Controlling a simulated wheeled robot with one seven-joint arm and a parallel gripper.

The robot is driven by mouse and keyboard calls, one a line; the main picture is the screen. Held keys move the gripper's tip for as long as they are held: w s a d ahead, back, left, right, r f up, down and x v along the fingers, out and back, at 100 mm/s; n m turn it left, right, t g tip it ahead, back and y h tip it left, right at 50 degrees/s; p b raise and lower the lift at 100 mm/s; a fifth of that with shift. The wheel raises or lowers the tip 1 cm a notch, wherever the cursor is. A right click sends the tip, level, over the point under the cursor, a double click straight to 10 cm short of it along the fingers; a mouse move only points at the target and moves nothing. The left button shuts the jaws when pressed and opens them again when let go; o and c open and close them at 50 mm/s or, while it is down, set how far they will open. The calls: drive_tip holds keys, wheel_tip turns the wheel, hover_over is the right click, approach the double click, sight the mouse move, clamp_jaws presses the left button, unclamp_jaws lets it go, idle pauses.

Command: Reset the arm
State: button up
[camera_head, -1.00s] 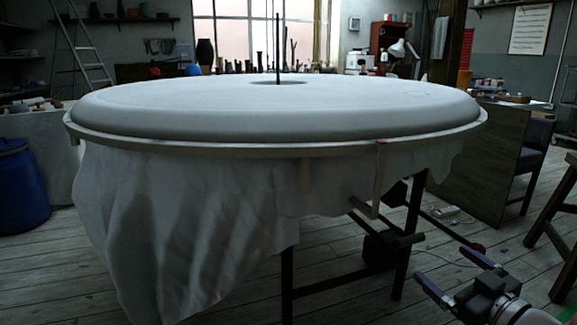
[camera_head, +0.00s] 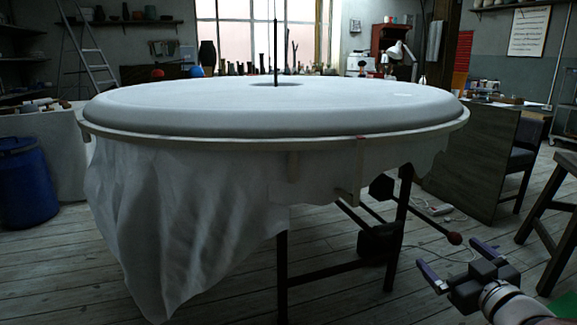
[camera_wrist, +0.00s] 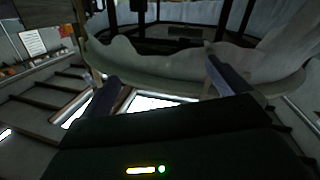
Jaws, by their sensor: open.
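My gripper (camera_head: 458,262) is at the lower right of the head view, over the wooden floor and to the right of the round table's legs. Its two fingers are spread apart with nothing between them. In the wrist view the fingers (camera_wrist: 165,82) are also apart and empty. The large round plaster table (camera_head: 270,118) fills the middle of the head view. Its edge, with draped cloth, shows tilted beyond the fingers in the wrist view (camera_wrist: 180,66). My gripper is apart from it.
White cloth (camera_head: 190,220) hangs from the table's left side. A wooden stool (camera_head: 555,215) and a dark cabinet (camera_head: 462,160) stand at right. A blue barrel (camera_head: 25,185) stands at far left.

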drive_tip(key=s+a+f+m+g+h+p, duration=0.1)
drive_tip(key=s+a+m+g+p, duration=0.3)
drive_tip(key=s+a+g, duration=0.7)
drive_tip(key=s+a+h+p, duration=0.1)
drive_tip(key=s+a, duration=0.4)
drive_tip(key=s, duration=0.2)
drive_tip(key=shift+a+f+m+g, duration=0.3)
drive_tip(key=shift+f, duration=0.05)
